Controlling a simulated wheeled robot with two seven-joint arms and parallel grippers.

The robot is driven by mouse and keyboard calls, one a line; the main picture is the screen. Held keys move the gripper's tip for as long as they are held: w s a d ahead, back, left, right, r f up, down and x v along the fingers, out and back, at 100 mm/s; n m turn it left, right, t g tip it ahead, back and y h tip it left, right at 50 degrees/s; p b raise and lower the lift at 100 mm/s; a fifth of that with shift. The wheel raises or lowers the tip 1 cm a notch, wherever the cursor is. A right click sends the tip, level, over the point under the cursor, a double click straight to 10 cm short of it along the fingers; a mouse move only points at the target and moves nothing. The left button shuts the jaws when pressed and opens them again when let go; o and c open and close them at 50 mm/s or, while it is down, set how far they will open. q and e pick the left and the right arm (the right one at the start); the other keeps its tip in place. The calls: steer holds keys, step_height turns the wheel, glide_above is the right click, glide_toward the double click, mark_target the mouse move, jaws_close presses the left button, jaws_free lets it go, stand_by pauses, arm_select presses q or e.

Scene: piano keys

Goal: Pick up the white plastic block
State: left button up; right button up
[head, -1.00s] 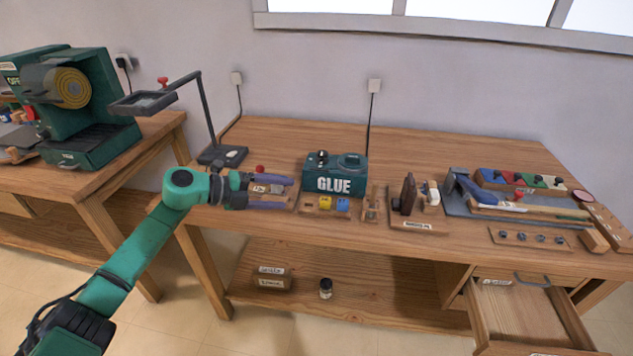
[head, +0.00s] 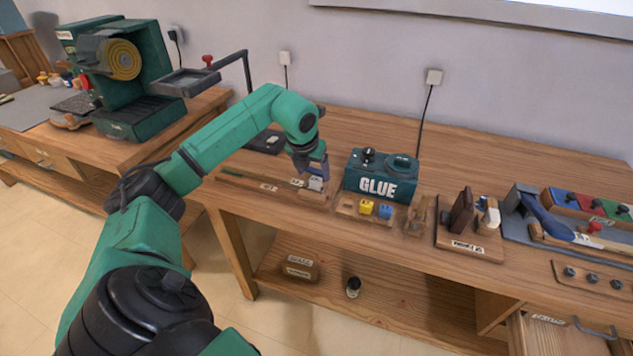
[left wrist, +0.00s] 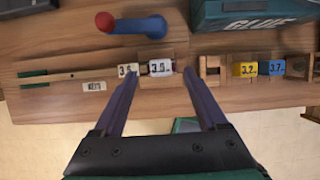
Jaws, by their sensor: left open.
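A white block with a dark number label (left wrist: 160,68) sits in a wooden rack on the workbench, and in the head view it is the pale block (head: 316,184) just under my left gripper. A cream numbered tag or block (left wrist: 128,70) lies close to its left. My left gripper (head: 318,168) points down at the rack. In the left wrist view its two fingers (left wrist: 160,76) are apart, with the white block showing between their tips. I cannot tell how far the tips are above it. My right gripper is not in view.
A yellow block (head: 366,207) and a blue block (head: 385,211) sit to the right. A red-and-blue object (left wrist: 130,24) lies behind the rack. A magnifier stand (head: 265,141) is at the back left.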

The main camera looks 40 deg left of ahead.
mark_target(315, 179)
arm_select(q)
steer(key=x, duration=0.3)
steer(key=shift+w+f, duration=0.1)
steer(key=shift+f, duration=0.2)
jaws_close()
steer(key=shift+r, duration=0.15)
